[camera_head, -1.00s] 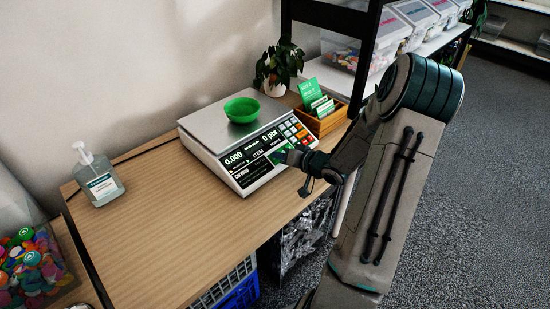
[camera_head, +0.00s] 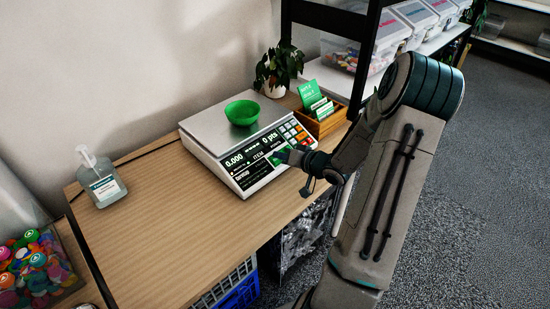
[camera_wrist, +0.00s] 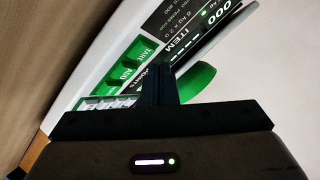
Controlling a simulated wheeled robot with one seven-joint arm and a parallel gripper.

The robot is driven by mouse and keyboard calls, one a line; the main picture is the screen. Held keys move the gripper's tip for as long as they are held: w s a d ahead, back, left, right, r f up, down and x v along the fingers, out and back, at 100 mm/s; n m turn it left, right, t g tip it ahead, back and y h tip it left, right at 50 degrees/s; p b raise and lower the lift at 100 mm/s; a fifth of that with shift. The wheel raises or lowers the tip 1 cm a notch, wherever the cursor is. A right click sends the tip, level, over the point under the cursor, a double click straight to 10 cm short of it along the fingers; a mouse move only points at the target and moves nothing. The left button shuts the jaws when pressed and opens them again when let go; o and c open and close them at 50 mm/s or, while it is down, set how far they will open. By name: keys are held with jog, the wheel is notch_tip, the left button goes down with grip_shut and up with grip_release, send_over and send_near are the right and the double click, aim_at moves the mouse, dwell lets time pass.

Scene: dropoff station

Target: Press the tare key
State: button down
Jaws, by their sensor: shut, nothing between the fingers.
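The counting scale (camera_head: 205,147) stands on the wooden table, with a green bowl (camera_head: 242,112) on its pan. Its display (camera_head: 240,160) reads 0.000 and 0 pts. In the wrist view, the green TARE key (camera_wrist: 146,47) lies beside the green ADD key (camera_wrist: 126,73), on the panel edge by the display. My gripper (camera_head: 281,155) is shut and empty at the scale's front panel. In the wrist view, the dark fingertips (camera_wrist: 156,72) appear just right of the ADD key and below the TARE key. They cover part of the panel. I cannot tell whether they touch it.
A pump bottle (camera_head: 103,183) stands at the table's left. A wooden card box (camera_head: 325,121) and a potted plant (camera_head: 279,68) are behind and right of the scale. A black shelf post (camera_head: 364,60) rises near my arm. The table's front left is clear.

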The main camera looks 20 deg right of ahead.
jog(key=shift+s+d+r+p, duration=0.1)
jog(key=shift+s+r+p, duration=0.25)
jog(key=shift+r+p, duration=0.5)
jog(key=shift+s+d+r+p, duration=0.15)
jog(key=shift+s+r+p, duration=0.15)
jog(key=shift+r+p, duration=0.55)
jog(key=shift+s+d+r+p, duration=0.1)
jog(key=shift+s+r+p, duration=0.25)
jog(key=shift+r+p, duration=0.45)
jog(key=shift+w+f, duration=0.1)
jog(key=shift+f, duration=0.1)
jog(key=s+a+r+n+g+h, duration=0.1)
jog(key=s+a+r+g+h, duration=0.1)
jog(key=s+r+g+h, duration=0.3)
jog(key=s+a+r+n+g+h, duration=0.1)
jog(key=s+a+r+h, duration=0.15)
jog(key=r, duration=0.35)
jog(key=s+a+r+g+y, duration=0.1)
jog(key=s+a+r+g, duration=0.1)
jog(key=s+a, duration=0.4)
jog(key=s+a+r+n+g+y, duration=0.1)
jog(key=s+a+r+g, duration=0.1)
jog(key=s+a, duration=0.4)
jog(key=s, duration=0.4)
jog(key=shift+r, duration=0.25)
